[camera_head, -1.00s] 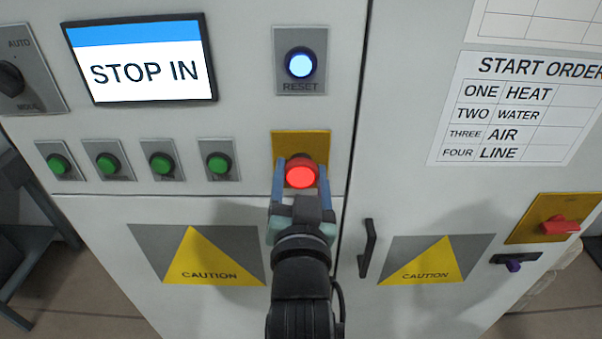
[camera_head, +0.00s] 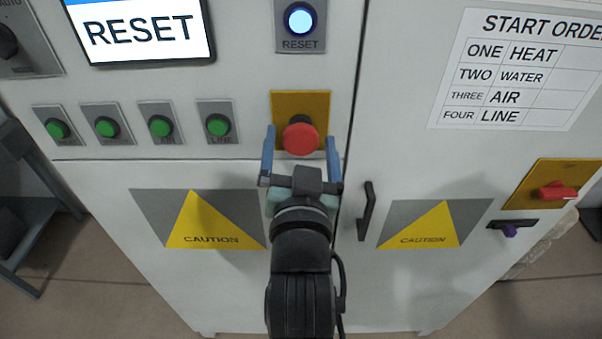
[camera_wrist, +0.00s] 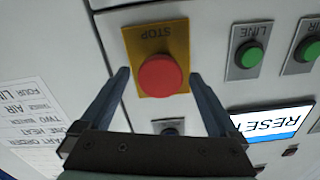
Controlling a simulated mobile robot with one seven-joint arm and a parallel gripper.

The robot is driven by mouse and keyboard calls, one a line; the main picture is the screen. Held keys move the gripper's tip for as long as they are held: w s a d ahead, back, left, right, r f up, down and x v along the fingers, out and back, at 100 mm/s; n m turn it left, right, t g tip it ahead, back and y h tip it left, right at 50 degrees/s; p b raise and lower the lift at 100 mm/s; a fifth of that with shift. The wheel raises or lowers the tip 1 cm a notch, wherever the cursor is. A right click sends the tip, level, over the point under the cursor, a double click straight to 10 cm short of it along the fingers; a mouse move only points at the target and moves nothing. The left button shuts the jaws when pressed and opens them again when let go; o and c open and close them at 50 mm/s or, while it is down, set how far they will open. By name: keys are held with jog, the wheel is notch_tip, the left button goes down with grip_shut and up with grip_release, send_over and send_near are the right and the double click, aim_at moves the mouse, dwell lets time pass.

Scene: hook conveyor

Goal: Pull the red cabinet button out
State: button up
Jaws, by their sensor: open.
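The red cabinet button (camera_head: 300,138) is a mushroom-shaped stop button on a yellow plate (camera_head: 318,101) on the cabinet front. It is unlit, and a dark stem shows above its head. It also shows in the wrist view (camera_wrist: 160,75). My gripper (camera_head: 301,143) is open, its blue fingers apart on either side of the button. In the wrist view the fingers (camera_wrist: 160,78) stand clear of the red head, with gaps on both sides. The cabinet screen (camera_head: 140,30) reads RESET.
A lit reset button (camera_head: 300,19) is above. Several green buttons (camera_head: 218,125) line the left. A door handle (camera_head: 367,211) stands close right of my gripper. A red rotary switch (camera_head: 556,191) and a start order chart (camera_head: 515,80) are on the right door.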

jog(key=s+p, duration=0.2)
jog(key=s, duration=1)
jog(key=shift+s+p, duration=0.15)
jog(key=shift+p, duration=0.15)
